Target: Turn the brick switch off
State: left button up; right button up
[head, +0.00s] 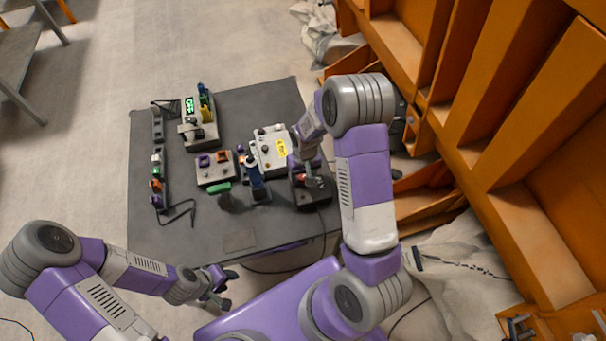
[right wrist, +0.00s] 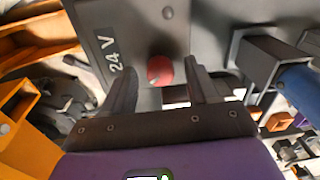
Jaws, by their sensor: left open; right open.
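A red, brick-coloured knob (right wrist: 158,70) shows in the right wrist view on a grey box marked 24 V (right wrist: 120,30). The box (head: 313,196) also shows in the head view, at the right side of the table. My right gripper (head: 306,177) is open and hangs over this box. In the right wrist view its fingers (right wrist: 160,64) stand on either side of the knob, with a gap on the right; I cannot tell whether either touches it. The knob's setting is not clear. My left gripper (head: 218,287) is open and empty, off the table's front edge.
The dark table (head: 240,240) carries a pale box with a yellow label (head: 270,150), a blue-handled device (head: 256,180), a box with purple and orange parts (head: 215,168) and a unit with a green display (head: 189,105). Orange shelving (head: 480,170) stands close at the right.

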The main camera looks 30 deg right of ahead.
aim_at(304, 177)
notch_tip(304, 177, up, 8)
jog(key=shift+d+f+p, duration=0.15)
jog(key=shift+f+p, duration=0.05)
jog(key=shift+p, duration=0.4)
